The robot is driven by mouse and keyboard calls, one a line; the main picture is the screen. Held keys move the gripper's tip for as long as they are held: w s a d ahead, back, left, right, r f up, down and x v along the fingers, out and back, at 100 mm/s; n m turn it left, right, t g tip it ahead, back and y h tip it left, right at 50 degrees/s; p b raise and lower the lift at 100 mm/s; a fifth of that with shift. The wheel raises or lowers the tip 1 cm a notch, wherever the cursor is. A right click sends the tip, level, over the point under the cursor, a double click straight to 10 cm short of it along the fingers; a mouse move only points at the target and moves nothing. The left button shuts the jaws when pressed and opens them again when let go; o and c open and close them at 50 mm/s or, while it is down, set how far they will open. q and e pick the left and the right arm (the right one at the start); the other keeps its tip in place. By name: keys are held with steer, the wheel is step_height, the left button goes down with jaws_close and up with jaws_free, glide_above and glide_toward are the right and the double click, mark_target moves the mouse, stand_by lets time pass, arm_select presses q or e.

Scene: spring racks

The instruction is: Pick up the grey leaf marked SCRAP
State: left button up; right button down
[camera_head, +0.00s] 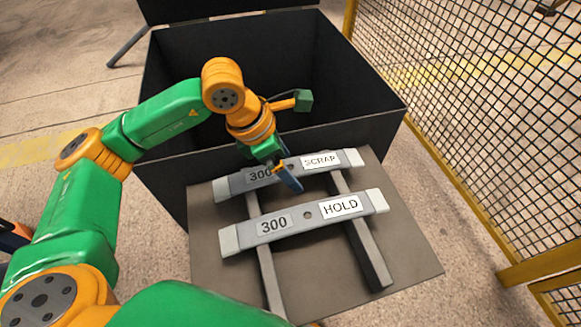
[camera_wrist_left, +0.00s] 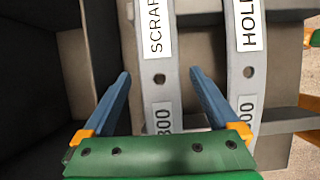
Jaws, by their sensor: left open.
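The grey leaf marked SCRAP (camera_head: 233,184) lies across two dark rails at the back of a grey-brown board, beside the black bin. It carries labels reading 300 and SCRAP and a hole near its middle. My left gripper (camera_head: 287,172) is open above its middle. In the left wrist view the blue fingers (camera_wrist_left: 160,98) stand on either side of the SCRAP leaf (camera_wrist_left: 161,95), with the leaf between them in the picture; the gap in height is hard to tell. A second grey leaf, marked HOLD (camera_head: 290,222), lies in front, parallel to it. My right gripper is not in view.
A large open black bin (camera_head: 368,95) stands directly behind the board (camera_head: 405,262). A yellow-framed mesh fence (camera_head: 480,90) runs along the right. The HOLD leaf (camera_wrist_left: 246,85) lies close to the right finger in the left wrist view.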

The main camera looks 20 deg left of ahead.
arm_select(q)
jaws_close()
steer(key=shift+r, duration=0.1)
steer(key=shift+w+r, duration=0.1)
